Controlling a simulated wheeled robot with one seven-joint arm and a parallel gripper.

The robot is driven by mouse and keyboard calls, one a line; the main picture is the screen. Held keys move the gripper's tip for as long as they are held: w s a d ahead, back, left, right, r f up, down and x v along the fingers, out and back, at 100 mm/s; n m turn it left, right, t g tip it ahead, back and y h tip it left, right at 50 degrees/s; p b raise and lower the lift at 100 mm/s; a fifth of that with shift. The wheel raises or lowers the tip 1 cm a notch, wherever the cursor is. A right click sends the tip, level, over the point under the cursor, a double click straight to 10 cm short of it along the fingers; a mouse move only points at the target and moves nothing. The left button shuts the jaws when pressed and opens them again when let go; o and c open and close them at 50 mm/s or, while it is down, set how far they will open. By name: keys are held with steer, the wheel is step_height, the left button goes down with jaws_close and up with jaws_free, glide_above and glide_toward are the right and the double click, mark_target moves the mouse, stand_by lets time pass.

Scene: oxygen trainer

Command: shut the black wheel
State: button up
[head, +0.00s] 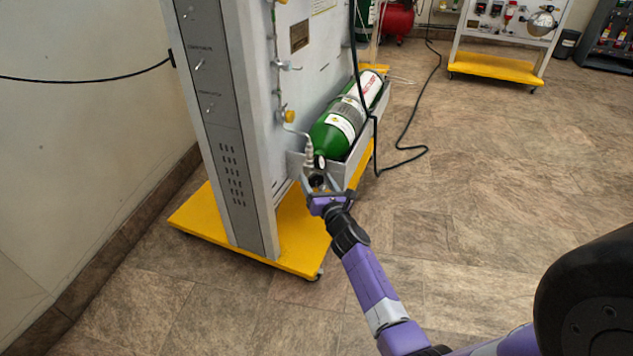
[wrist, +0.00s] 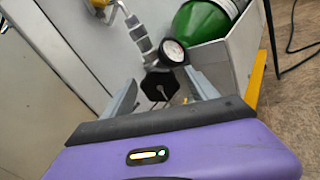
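The black wheel (wrist: 159,85) is a dark, many-sided knob below a round pressure gauge (wrist: 173,51) in the wrist view. It sits at the end of a metal fitting beside the green gas cylinder (head: 347,118). My gripper (wrist: 165,98) is open, with one grey finger on each side of the wheel. Gaps show between the wheel and both fingers in the wrist view, so no contact is visible.
The cylinder lies in a grey tray (head: 337,169) on the panel stand (head: 262,100), which has a yellow base (head: 207,220). A black hose (head: 412,125) hangs by the tray and runs over the floor. The tiled floor to the right is clear.

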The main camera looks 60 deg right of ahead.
steer(key=c, duration=1.3)
